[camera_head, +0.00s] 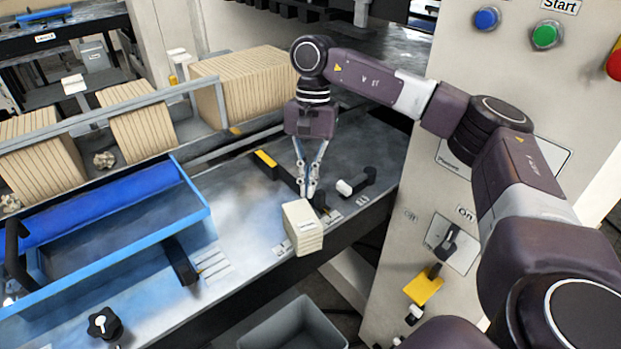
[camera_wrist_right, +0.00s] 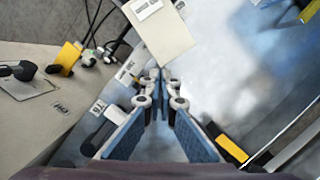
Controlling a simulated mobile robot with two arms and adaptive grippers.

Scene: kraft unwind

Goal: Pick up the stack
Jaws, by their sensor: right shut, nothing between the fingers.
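A small cream stack (camera_head: 304,228) of flat pieces with a white label on top sits at the front edge of the grey metal table. In the right wrist view the stack (camera_wrist_right: 162,34) lies just beyond the fingertips, its far part cut off by the frame. My right gripper (camera_head: 310,192) points down just behind the stack, fingers together and empty. My left gripper is not in view.
A blue-framed tray (camera_head: 196,196) lies left on the table. Larger rows of cream pieces (camera_head: 250,82) stand behind a rail. A black lever with a white end (camera_head: 346,187) is right of the gripper. A control panel (camera_head: 420,200) rises at right. A grey bin (camera_head: 295,328) is below.

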